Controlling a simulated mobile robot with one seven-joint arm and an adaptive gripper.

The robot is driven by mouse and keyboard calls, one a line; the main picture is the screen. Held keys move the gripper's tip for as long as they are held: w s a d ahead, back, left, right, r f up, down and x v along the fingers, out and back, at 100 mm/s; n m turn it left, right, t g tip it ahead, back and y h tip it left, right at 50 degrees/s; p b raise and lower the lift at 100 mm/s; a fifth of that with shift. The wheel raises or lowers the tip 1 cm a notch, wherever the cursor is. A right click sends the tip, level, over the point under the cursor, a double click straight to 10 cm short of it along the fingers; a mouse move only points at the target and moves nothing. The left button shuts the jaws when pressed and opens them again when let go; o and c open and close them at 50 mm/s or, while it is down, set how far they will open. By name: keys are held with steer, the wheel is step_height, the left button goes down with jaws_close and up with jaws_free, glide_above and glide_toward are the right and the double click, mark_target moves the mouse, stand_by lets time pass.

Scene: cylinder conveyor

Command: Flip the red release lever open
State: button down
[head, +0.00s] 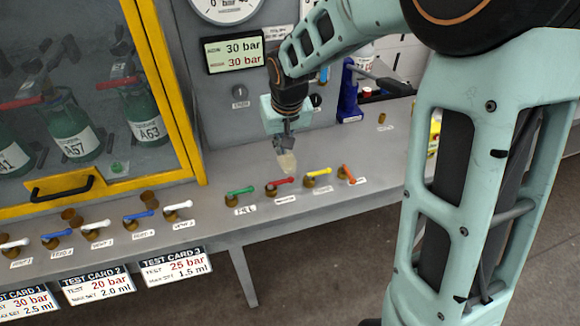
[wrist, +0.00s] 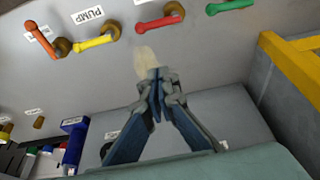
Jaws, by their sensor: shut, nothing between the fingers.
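The red release lever (head: 281,183) stands on the grey bench in a row of coloured levers, on a brass base with its handle pointing right and lying low. In the wrist view the red lever (wrist: 158,23) is at the top middle, its handle pointing left from the base. My gripper (head: 287,162) is shut and empty, pointing down just behind and above the red lever. I see a gap there; the exact height is unclear.
A green lever (head: 240,190) is left of the red one; yellow (head: 318,171) and orange (head: 346,171) levers are right. A yellow-framed cabinet (head: 160,80) with green bottles stands left. A blue tool (head: 349,92) stands behind right. The pressure display (head: 232,52) reads 30 bar.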

mark_target(280, 183)
steer(key=shift+f, duration=0.1)
stand_by(0.3)
steer(key=b+x, duration=0.1)
steer(key=x, duration=0.9)
steer(key=shift+f, duration=0.3)
steer(key=shift+s+d+r, duration=0.2)
steer(key=shift+s+r, duration=0.1)
steer(key=shift+s, duration=0.3)
steer(key=shift+s+d+r, duration=0.25)
steer(key=shift+s+r, duration=0.05)
steer(key=shift+s, duration=0.3)
steer(key=shift+s+d+r, duration=0.1)
steer(key=shift+s+d, duration=0.05)
steer(key=shift+s, duration=0.5)
